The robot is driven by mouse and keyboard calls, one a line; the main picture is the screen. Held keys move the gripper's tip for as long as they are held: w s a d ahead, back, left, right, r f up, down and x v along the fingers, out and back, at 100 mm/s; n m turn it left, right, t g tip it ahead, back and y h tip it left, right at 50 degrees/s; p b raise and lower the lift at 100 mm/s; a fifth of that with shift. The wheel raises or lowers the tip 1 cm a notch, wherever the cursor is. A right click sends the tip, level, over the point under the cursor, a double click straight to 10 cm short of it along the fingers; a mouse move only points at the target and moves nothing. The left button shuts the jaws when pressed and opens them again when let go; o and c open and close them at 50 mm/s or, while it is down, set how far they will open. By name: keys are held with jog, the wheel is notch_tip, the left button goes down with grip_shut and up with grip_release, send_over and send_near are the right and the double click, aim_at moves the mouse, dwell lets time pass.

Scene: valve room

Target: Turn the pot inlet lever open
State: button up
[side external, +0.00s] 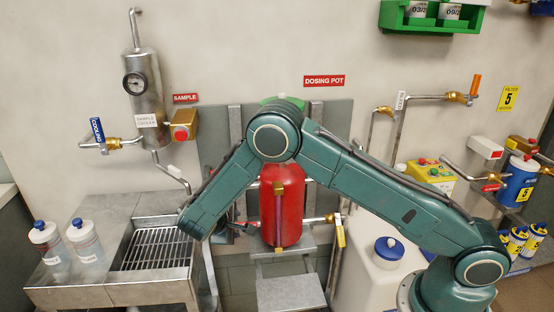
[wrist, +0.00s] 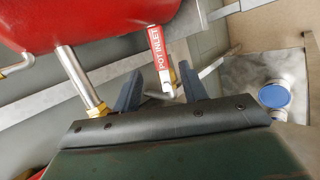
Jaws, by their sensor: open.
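The pot inlet lever (wrist: 157,48) is a red handle with a "POT INLET" label, seen in the wrist view near the red dosing pot (wrist: 60,20). The pot also shows in the side view (side external: 283,205). My gripper (wrist: 161,72) is open, its two dark fingers apart. The lever appears in the gap between the fingertips in the wrist view; I cannot tell whether either finger touches it. A brass fitting (wrist: 181,76) is partly hidden behind the right finger.
A metal pipe (wrist: 78,75) runs from the pot close to my left finger. A sink with a grate (side external: 155,248) and two bottles stand at left.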

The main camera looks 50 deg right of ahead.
jog(key=v, duration=0.6)
jog(key=shift+a+r, duration=0.1)
jog(key=shift+c, duration=0.2)
jog(key=shift+s, duration=0.15)
jog(key=c, duration=0.7)
jog(key=shift+s+f+n, duration=0.15)
jog(key=shift+f+n, duration=0.15)
jog(key=shift+n, duration=0.2)
grip_shut()
jog(key=s+a+f+n+t, duration=0.1)
jog(key=s+f+n+t, duration=0.3)
jog(key=n, duration=1.4)
jog(key=s+f, duration=0.3)
jog(key=shift+s+a+t, duration=0.25)
jog(key=shift+a+t, duration=0.05)
jog(key=shift+t, duration=0.1)
